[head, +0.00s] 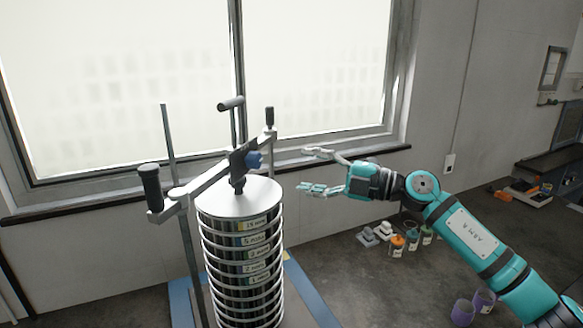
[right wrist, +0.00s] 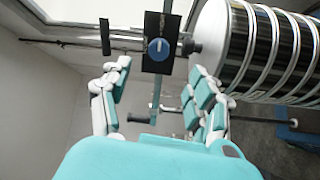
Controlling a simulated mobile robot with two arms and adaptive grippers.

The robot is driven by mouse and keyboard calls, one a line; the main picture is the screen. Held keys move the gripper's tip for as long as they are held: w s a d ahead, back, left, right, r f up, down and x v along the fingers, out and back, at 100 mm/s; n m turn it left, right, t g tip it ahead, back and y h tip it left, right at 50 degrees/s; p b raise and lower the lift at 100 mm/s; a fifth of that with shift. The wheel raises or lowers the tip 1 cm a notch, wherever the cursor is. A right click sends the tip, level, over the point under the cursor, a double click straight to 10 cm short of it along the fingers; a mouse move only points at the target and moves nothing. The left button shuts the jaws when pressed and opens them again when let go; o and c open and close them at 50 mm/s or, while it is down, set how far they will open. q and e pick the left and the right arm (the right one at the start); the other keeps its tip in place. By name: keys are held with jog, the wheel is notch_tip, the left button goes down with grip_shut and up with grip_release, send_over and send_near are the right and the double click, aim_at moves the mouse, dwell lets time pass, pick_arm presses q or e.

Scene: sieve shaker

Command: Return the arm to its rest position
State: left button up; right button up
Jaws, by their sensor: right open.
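My right gripper (head: 308,170) is open and empty in the head view, just right of the sieve shaker, with a gap between its fingers and the machine. In the right wrist view its open fingers (right wrist: 158,95) show with nothing between them. The sieve stack (head: 243,255), with its light lid (head: 240,197), stands in the shaker. A clamp bar (head: 205,182) crosses above it, with dark handles and a blue knob (head: 254,159). The blue knob also shows in the right wrist view (right wrist: 158,48), beyond the fingers. My left gripper is not in view.
A window (head: 120,80) with a sill is behind the shaker. Several small jars (head: 397,243) stand on the floor at the right, with purple cups (head: 463,312) nearer. A dark bench (head: 555,165) is at the far right. The space right of my gripper holds my own arm.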

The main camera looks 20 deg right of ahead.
jog(key=shift+s+d, duration=0.15)
jog(key=shift+s, duration=0.05)
dwell(0.3)
